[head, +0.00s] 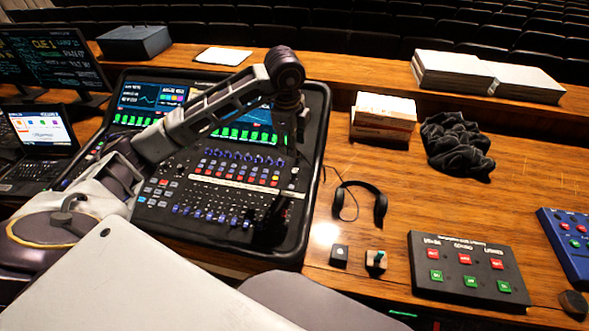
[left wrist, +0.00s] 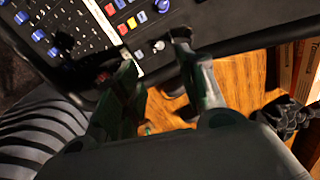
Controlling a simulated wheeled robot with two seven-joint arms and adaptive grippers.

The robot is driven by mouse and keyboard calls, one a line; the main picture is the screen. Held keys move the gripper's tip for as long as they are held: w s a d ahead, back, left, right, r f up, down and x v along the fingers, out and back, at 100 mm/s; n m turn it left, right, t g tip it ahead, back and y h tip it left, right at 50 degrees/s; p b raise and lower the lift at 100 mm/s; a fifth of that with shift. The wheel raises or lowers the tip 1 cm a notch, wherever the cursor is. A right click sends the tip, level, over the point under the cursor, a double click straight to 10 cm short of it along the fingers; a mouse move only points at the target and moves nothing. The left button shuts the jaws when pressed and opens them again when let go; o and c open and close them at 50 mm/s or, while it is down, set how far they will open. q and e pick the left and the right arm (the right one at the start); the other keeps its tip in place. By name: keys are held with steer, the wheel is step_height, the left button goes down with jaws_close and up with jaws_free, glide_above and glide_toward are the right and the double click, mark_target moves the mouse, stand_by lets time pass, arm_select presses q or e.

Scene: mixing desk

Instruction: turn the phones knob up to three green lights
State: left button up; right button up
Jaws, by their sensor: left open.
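The mixing desk (head: 215,180) stands in a black case, with knobs, faders and lit screens. My left gripper (head: 272,228) hangs down over the desk's right edge, dark against the black case. In the left wrist view its two fingers stand apart with nothing held between them (left wrist: 155,55). A small pale knob (left wrist: 158,45) shows on the panel between the fingertips, apart from them as far as I can tell. I cannot read its label, so I cannot tell whether it is the phones knob. No ring of green lights can be made out. My right gripper is not in view.
Headphones (head: 378,200) lie on the wooden desk, right of the mixer. A small joystick box (head: 376,261) and a black button box (head: 467,272) are at the front right. A laptop (head: 37,140) is at left.

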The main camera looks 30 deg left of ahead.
mark_target(294, 171)
arm_select(q)
steer(key=f, duration=0.4)
steer(key=w+f+p, duration=0.1)
steer(key=f, duration=0.4)
steer(key=w+f, duration=0.1)
steer(key=f, duration=0.3)
steer(key=shift+f+p, duration=0.25)
steer(key=shift+p, duration=0.1)
jaws_close()
